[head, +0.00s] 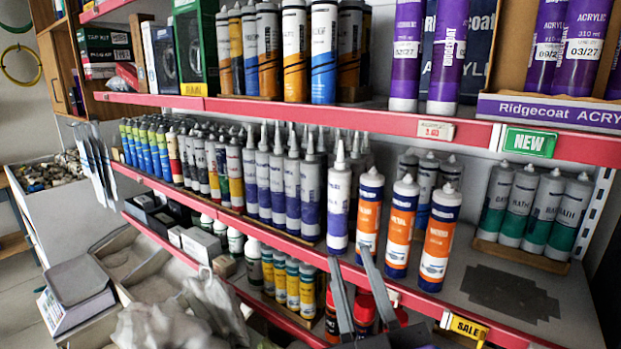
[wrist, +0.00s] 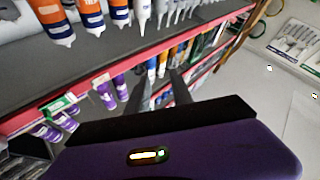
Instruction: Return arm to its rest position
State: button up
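My gripper (head: 348,257) shows at the bottom centre of the head view, in front of the shelves. Its two grey fingers point up and stand apart with nothing between them. In the wrist view, the two dark fingers of my gripper (wrist: 160,78) also stand apart and empty, pointing toward the shelving. That view looks upside down, with cartridge nozzles pointing downward. The rest of my arm is mostly out of the head view.
The middle shelf (head: 476,322) holds rows of cartridges, including orange-and-white ones (head: 400,228) close to my gripper, and a bare dark patch (head: 508,293) at right. Red shelf edges run across. A scale (head: 78,283) stands at lower left; open floor (head: 22,300) lies beyond.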

jog(key=s+d+f+m+g+h, duration=0.1)
jog(key=s+d+f+m+g, duration=0.1)
jog(key=s+d+f, duration=0.3)
jog(key=s+d+f+m+g+h, duration=0.1)
jog(key=s+d+f+m+g, duration=0.1)
jog(key=s+f, duration=1.1)
jog(key=s+d+f+m+g+h, duration=0.2)
jog(key=s+d+f, duration=0.5)
jog(key=s, duration=0.8)
notch_tip(320, 180, down, 2)
jog(key=shift+s+d+f+g, duration=0.1)
jog(key=shift+s+d+g, duration=0.2)
jog(key=shift+g, duration=0.6)
jog(key=shift+w, duration=0.15)
